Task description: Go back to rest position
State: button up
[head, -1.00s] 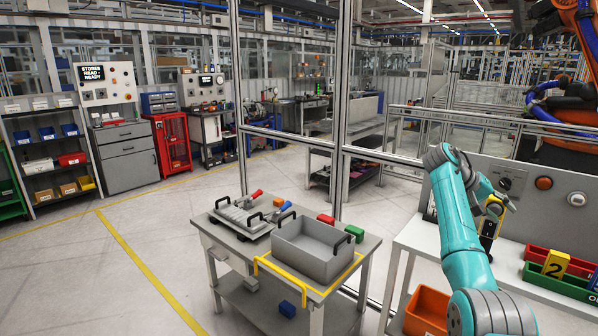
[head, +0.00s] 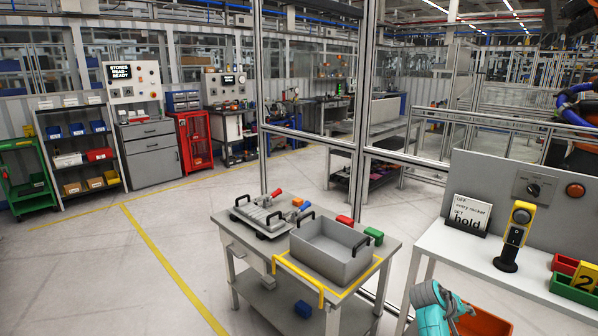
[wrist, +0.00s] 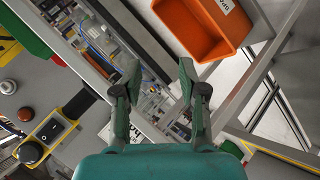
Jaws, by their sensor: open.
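My gripper (wrist: 158,82) is open in the wrist view, with its two dark fingers apart and nothing between them. In the head view only a teal part of my arm shows at the bottom right, in front of an orange bin (head: 482,322). The orange bin also shows in the wrist view (wrist: 205,25), beyond the fingers at the top. My fingertips are not visible in the head view.
A white bench (head: 455,250) at the right holds a yellow switch unit (head: 516,232), a "hold" sign (head: 467,215) and red and green bins. A table (head: 385,250) carries a grey open box (head: 330,255). Open floor (head: 90,270) lies to the left.

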jog(key=s+a+f+n+t+y, duration=0.1)
jog(key=s+a+f+t, duration=0.1)
jog(key=s+a+f, duration=0.5)
jog(key=s+a+f+n+t+y, duration=0.15)
jog(key=s+a+f, duration=0.35)
jog(key=f, duration=0.5)
jog(key=s+a+f+n+t+y, duration=0.1)
jog(key=s+a+f+t+y, duration=0.25)
jog(key=s+a, duration=1.05)
jog(key=s+a+r+t+y, duration=0.1)
jog(key=s+a+r, duration=0.2)
jog(key=s, duration=0.6)
jog(key=s+a+r+t+y, duration=0.1)
jog(key=s+a+r, duration=0.25)
jog(key=s, duration=0.55)
jog(key=s+a+r+t+y, duration=0.1)
jog(key=s+r, duration=0.6)
jog(key=r, duration=0.2)
jog(key=s+a+r+m+t, duration=0.1)
jog(key=s+r, duration=0.5)
jog(key=r, duration=0.3)
jog(key=shift+s+a+r+t+y, duration=0.25)
jog(key=shift+s+r+t+y, duration=0.15)
